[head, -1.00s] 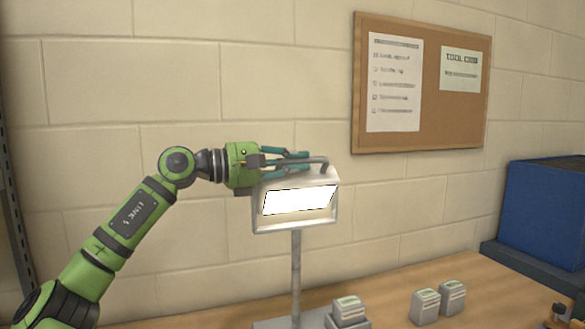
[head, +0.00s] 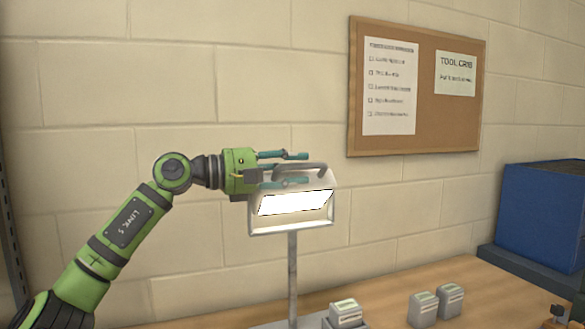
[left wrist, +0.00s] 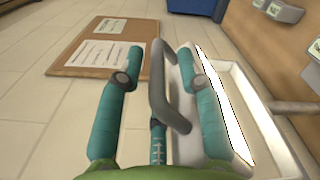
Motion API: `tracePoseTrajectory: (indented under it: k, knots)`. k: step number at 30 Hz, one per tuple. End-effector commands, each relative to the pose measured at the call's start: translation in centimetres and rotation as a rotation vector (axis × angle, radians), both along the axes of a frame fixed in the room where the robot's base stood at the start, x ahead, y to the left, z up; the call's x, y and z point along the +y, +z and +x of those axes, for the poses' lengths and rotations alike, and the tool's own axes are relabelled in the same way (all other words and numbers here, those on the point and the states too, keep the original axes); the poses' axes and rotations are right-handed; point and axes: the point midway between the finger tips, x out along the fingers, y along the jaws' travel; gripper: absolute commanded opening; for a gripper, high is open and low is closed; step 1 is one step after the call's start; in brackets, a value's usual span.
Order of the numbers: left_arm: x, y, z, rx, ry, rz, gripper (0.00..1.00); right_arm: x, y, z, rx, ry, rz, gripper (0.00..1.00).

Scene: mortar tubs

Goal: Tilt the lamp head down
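The lamp (head: 293,218) has a pale box-shaped head with a bright white panel facing forward and a little down, on a grey post (head: 293,270). A grey bar handle (head: 300,168) runs along the top of the head. My left gripper (head: 302,169) is at the handle from the left with its teal fingers spread, one above the handle and one lower against the head's top in this view. In the left wrist view the handle (left wrist: 157,85) lies between the spread fingers; contact cannot be told. My right gripper is out of view.
Small grey boxes (head: 423,309) stand on the wooden bench (head: 490,297), one (head: 346,313) near the lamp's base. A blue bin (head: 545,212) is at the right. A corkboard (head: 425,130) hangs on the wall behind. The bench between has some free room.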

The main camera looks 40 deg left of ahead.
Motion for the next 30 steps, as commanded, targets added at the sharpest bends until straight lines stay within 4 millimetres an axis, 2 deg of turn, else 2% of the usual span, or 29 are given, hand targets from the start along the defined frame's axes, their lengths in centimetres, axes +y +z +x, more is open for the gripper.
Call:
tracePoseTrajectory:
  k: [14, 23, 30]
  knots:
    - [0.1, 0.2, -0.6, -0.004, -0.006, 0.0, 0.37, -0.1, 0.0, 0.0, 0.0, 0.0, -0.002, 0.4]
    - [1.2, 0.0, -2.5, -0.003, -0.003, -0.001, 0.37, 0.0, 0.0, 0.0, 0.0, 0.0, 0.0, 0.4]
    - [2.8, 0.1, -5.2, -0.003, 0.0, -0.005, 0.37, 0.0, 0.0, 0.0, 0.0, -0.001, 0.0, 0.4]
